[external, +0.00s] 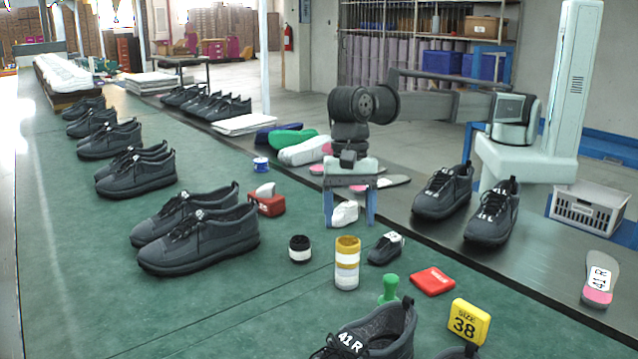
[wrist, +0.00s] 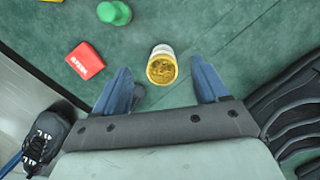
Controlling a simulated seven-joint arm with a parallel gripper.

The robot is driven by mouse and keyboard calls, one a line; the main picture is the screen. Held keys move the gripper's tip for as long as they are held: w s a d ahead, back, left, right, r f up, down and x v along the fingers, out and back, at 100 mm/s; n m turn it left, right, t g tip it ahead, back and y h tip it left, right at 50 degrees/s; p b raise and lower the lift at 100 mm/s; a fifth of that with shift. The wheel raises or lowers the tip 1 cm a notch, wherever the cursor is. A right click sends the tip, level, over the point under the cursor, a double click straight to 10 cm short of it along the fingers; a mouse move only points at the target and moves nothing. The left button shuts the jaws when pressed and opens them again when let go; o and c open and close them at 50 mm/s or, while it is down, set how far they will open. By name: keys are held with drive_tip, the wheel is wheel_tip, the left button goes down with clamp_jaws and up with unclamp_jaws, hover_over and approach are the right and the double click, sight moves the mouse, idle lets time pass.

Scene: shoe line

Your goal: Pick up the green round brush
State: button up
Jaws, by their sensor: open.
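The green round brush (external: 389,288) stands on the green mat in the external view, behind the large shoe labelled 41 R, with its knobbed handle up. In the wrist view it shows at the top left (wrist: 114,12), cut by the frame edge. My gripper (external: 349,222) is open and points down, above the table and farther back than the brush. In the wrist view my gripper (wrist: 160,72) has its two blue fingers well apart, with nothing held. The brush is clear of both fingers, ahead and left of them there.
A large shoe (external: 375,335) is in front. A white object (external: 345,212) shows between the fingers.

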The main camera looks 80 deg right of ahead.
approach(389, 298)
drive_tip(key=shift+h, duration=0.3)
drive_tip(key=f, duration=0.9)
drive_tip(key=shift+s+a+f, duration=0.2)
drive_tip(key=shift+a+f, duration=0.05)
drive_tip(key=shift+a, duration=0.15)
drive_tip(key=shift+c, duration=0.4)
drive_tip(key=c, duration=1)
